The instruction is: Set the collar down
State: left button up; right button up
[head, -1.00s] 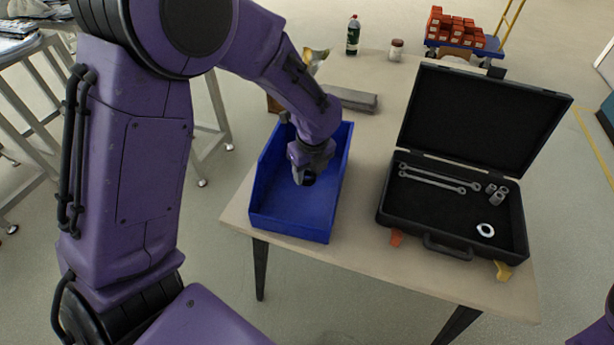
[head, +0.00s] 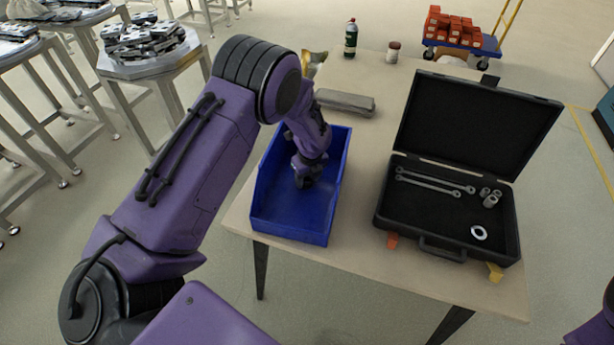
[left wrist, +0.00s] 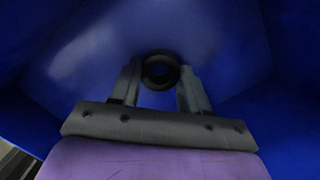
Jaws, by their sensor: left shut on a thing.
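My left gripper (head: 304,181) reaches down into the blue bin (head: 329,236). In the left wrist view my left gripper (left wrist: 159,79) is shut on a dark ring, the collar (left wrist: 161,85), held between the two fingertips with its round hole facing the camera. The blue floor of the bin lies behind it; I cannot tell whether the collar touches it. In the head view the collar is hidden by the gripper. My right gripper is not in view.
An open black case (head: 425,222) with wrenches, sockets and a silver ring (head: 479,233) lies right of the bin. A grey pouch (head: 346,103), bottle (head: 350,38) and jar (head: 393,52) stand behind. Bare table (head: 372,150) lies between bin and case.

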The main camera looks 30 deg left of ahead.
aim_at(310, 184)
pick_arm(q)
jog(key=o, duration=1.2)
jog(key=shift+f, duration=0.1)
jog(key=shift+c, duration=0.2)
notch_tip(310, 184, up, 12)
jog(key=d+b, duration=0.1)
jog(key=b, duration=0.1)
jog(key=shift+s+d, duration=0.3)
jog(key=shift+s, duration=0.05)
